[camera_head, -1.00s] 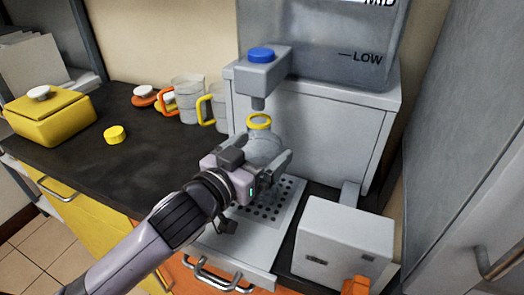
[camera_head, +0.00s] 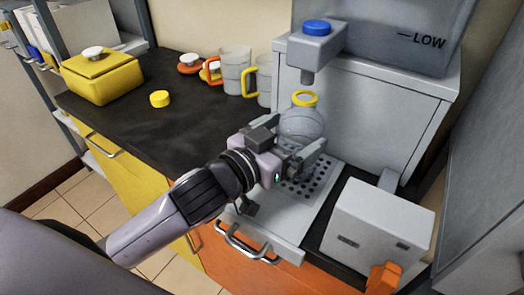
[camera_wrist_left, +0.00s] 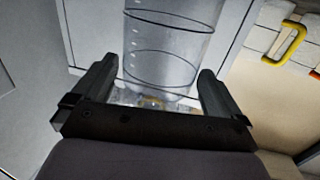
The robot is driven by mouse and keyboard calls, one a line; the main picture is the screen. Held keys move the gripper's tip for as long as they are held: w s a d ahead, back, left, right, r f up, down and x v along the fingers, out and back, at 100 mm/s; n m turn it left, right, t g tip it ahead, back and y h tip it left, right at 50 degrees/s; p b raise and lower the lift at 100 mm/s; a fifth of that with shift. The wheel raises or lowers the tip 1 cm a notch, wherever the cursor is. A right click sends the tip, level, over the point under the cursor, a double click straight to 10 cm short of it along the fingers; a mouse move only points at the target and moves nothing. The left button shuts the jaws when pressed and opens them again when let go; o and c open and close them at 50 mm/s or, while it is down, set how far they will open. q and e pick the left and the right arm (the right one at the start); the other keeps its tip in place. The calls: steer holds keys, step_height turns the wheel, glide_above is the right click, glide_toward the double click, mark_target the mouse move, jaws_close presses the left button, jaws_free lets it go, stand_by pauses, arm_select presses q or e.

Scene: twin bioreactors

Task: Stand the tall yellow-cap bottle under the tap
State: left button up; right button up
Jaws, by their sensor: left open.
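The tall clear bottle (camera_head: 302,124) has a yellow ring at its open mouth. It stands upright on the perforated plate (camera_head: 318,190), its mouth just below the tap (camera_head: 308,76). My left gripper (camera_head: 308,158) is open in front of the bottle's lower part, which it partly hides. In the left wrist view the bottle (camera_wrist_left: 168,50) shows ahead, in line with the gap between the open fingers (camera_wrist_left: 158,85). A loose yellow cap (camera_head: 160,98) lies on the dark counter. My right gripper is not in view.
Clear jugs with orange (camera_head: 236,70) and yellow handles stand left of the dispenser. A yellow lidded box (camera_head: 102,80) sits at the counter's far left. A white box (camera_head: 378,225) with an orange part stands right of the plate. The counter's middle is clear.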

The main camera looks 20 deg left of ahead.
arm_select(q)
steer(key=v, duration=0.6)
steer(key=shift+s+f, duration=0.1)
steer(key=shift+s+a+r+p, duration=0.2)
steer(key=shift+s+p, duration=0.05)
steer(key=shift+p, duration=0.05)
steer(key=shift+p+v, duration=0.6)
steer(key=shift+v, duration=0.45)
steer(key=shift+f, duration=0.1)
